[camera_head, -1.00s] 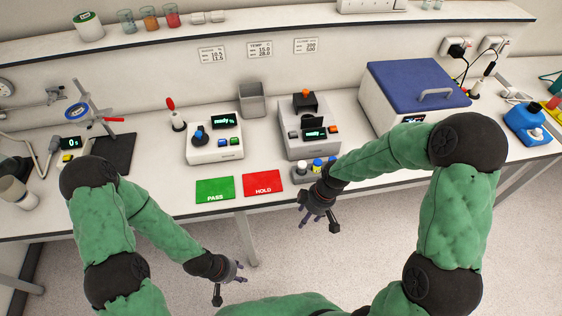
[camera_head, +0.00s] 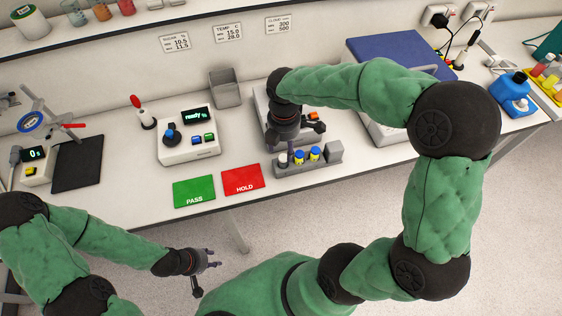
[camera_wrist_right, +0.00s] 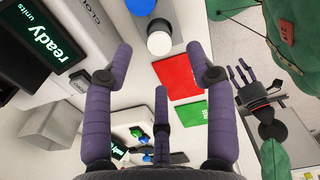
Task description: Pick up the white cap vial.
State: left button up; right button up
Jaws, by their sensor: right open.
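The white cap vial (camera_head: 283,159) stands in the grey rack (camera_head: 293,171) at the left end of a short row, beside vials with blue caps (camera_head: 314,152). In the right wrist view its round white cap (camera_wrist_right: 159,43) lies between and just beyond my spread fingertips. My right gripper (camera_head: 287,149) is above the rack's left end, pointing down, open and empty. Its fingers show in the right wrist view (camera_wrist_right: 159,60), apart from the cap. My left gripper (camera_head: 212,262) hangs in front of the bench, fingers spread and empty. It also shows in the right wrist view (camera_wrist_right: 240,76).
Green PASS card (camera_head: 194,192) and red HOLD card (camera_head: 242,180) lie left of the rack. A device with a "ready" display (camera_head: 189,135) and a grey bin (camera_head: 225,89) stand behind. My right arm partly hides another device and a blue-lidded box (camera_head: 392,55).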

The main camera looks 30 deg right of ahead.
aim_at(283, 157)
notch_tip(283, 157, down, 2)
jog(key=shift+f, duration=0.15)
notch_tip(283, 157, down, 5)
jog(key=shift+w+f+b, duration=0.1)
jog(key=shift+b, duration=0.85)
grip_shut()
